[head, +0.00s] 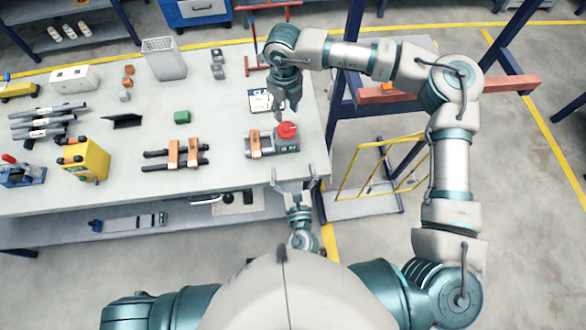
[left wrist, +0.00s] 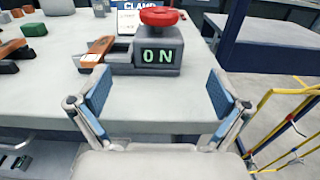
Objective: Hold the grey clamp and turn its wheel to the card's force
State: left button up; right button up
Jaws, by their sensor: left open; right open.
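The grey clamp (head: 290,145) lies near the table's right front corner, with a red wheel (head: 287,129) on top and an orange-brown piece (head: 261,143) across its left part. In the left wrist view its grey body (left wrist: 158,69) shows a green "0 N" readout beneath the red wheel (left wrist: 160,16). A white card (head: 258,101) lies behind the clamp; its top word reads "CLAMP" in the left wrist view, its force cannot be read. My left gripper (head: 293,181) is open and empty in front of the clamp, apart from it. My right gripper (head: 287,110) is open, pointing down behind the wheel, partly over the card.
On the table (head: 225,180) to the left lie a second orange-barred clamp (head: 175,155), a green block (head: 181,117), a yellow box (head: 88,160) and several black-handled tools. A blue rack post (head: 345,60) and a yellow frame (head: 375,165) stand right of the table.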

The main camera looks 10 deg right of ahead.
aim_at(287, 135)
pick_arm(q)
jog(key=w, duration=1.1)
jog(key=shift+w, duration=0.4)
dwell(0.5)
jog(key=c, duration=1.7)
